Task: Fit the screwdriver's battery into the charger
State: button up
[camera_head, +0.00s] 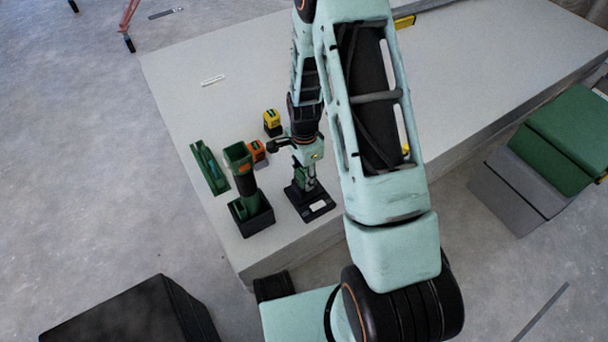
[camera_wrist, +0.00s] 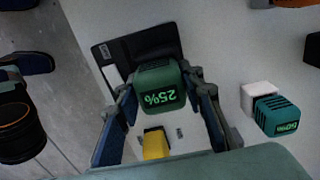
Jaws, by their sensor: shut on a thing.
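The battery also shows below my gripper in the head view (camera_head: 306,179). The black charger (camera_head: 316,208), with a white label, lies under it on the table and shows behind the battery in the wrist view (camera_wrist: 150,43). The battery overlaps the charger in both views; I cannot tell whether it is seated or just above. The likely screwdriver (camera_head: 246,184), dark with a green upper end, stands upright in a black holder (camera_head: 257,222) left of the charger.
A long green tray (camera_head: 208,167) lies at the left.

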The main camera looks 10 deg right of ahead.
jog(key=o, duration=1.3)
jog(key=shift+o, duration=0.2)
jog(key=shift+r, duration=0.1)
notch_tip(320, 180, up, 12)
jog(key=shift+f, duration=0.1)
